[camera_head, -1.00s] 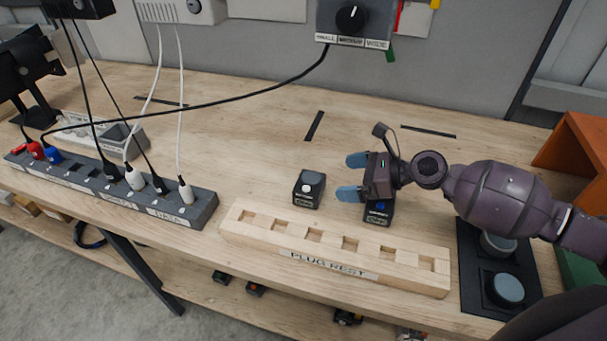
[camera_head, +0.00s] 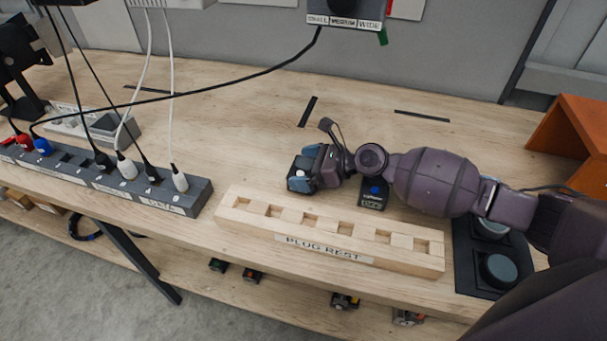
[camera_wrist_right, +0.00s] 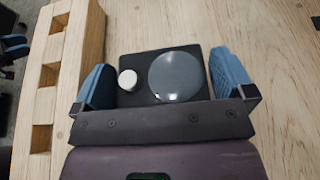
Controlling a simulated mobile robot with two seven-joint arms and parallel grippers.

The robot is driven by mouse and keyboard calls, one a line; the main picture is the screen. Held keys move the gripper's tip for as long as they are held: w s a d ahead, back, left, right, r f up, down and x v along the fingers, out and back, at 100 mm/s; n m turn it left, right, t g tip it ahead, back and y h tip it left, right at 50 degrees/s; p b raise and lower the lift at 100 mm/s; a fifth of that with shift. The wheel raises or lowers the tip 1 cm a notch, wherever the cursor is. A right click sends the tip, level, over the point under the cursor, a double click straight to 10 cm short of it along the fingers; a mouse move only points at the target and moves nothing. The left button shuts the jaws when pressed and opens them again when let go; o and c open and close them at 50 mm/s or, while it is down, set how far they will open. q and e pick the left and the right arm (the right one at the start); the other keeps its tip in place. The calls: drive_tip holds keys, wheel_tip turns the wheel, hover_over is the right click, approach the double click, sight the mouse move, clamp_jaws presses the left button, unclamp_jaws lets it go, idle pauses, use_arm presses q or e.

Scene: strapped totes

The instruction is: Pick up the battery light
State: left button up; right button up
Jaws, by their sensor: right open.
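A small black box with a grey dome and a white button, which looks like the battery light (camera_head: 297,186), sits on the workbench behind the plug rest. My right gripper (camera_head: 303,172) is open over it, with its blue fingers on either side. In the right wrist view the box (camera_wrist_right: 138,65) lies between the open fingers (camera_wrist_right: 162,75), with a small gap at each side. Its near part is hidden by the gripper. My left gripper is not in view.
The wooden plug rest (camera_head: 330,243) runs just in front. A dark box with a blue button (camera_head: 374,195) stands under my right forearm. A power strip (camera_head: 100,170) with plugs is at left, and a black cable hangs across the back. Bench space behind is clear.

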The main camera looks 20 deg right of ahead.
sight(304, 167)
drive_tip(key=shift+w+a+f, duration=0.1)
drive_tip(key=shift+a, duration=0.1)
drive_tip(key=c, duration=0.8)
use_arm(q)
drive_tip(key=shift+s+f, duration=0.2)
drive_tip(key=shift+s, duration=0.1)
use_arm(e)
drive_tip(key=shift+c, duration=0.6)
wheel_tip(304, 167, up, 10)
drive_tip(key=p, duration=0.3)
drive_tip(key=shift+f, duration=0.25)
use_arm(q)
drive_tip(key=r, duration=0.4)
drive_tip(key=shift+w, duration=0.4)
use_arm(e)
drive_tip(key=shift+d+r, duration=0.1)
drive_tip(key=shift+r, duration=0.3)
